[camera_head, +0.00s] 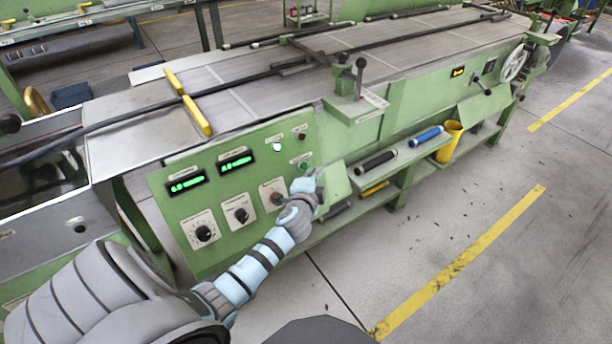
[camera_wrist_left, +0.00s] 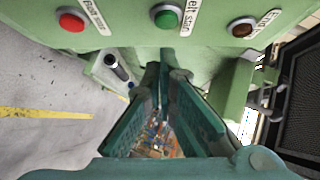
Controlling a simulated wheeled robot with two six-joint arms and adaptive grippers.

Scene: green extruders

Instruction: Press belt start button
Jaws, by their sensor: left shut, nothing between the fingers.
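The green button (camera_wrist_left: 165,16) sits at the top middle of the left wrist view, with a partly cut label reading "elt start". A red button (camera_wrist_left: 71,20) is left of it and a dark red button (camera_wrist_left: 241,27) is right of it. In the head view a small green button (camera_head: 303,166) shows on the green control panel (camera_head: 225,205). My left gripper (camera_head: 304,185) is just below it in the picture and hides part of the panel. In the wrist view my left gripper (camera_wrist_left: 164,65) is shut and empty, its tips below the green button. I cannot tell whether it touches the panel. My right gripper is out of view.
The panel also carries two lit green displays (camera_head: 237,160), black knobs (camera_head: 203,233) and a lit white lamp (camera_head: 277,147). A lower shelf (camera_head: 390,160) right of my gripper holds a black roll, a blue roll (camera_head: 425,136) and a yellow cup (camera_head: 447,141). The floor at right is clear.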

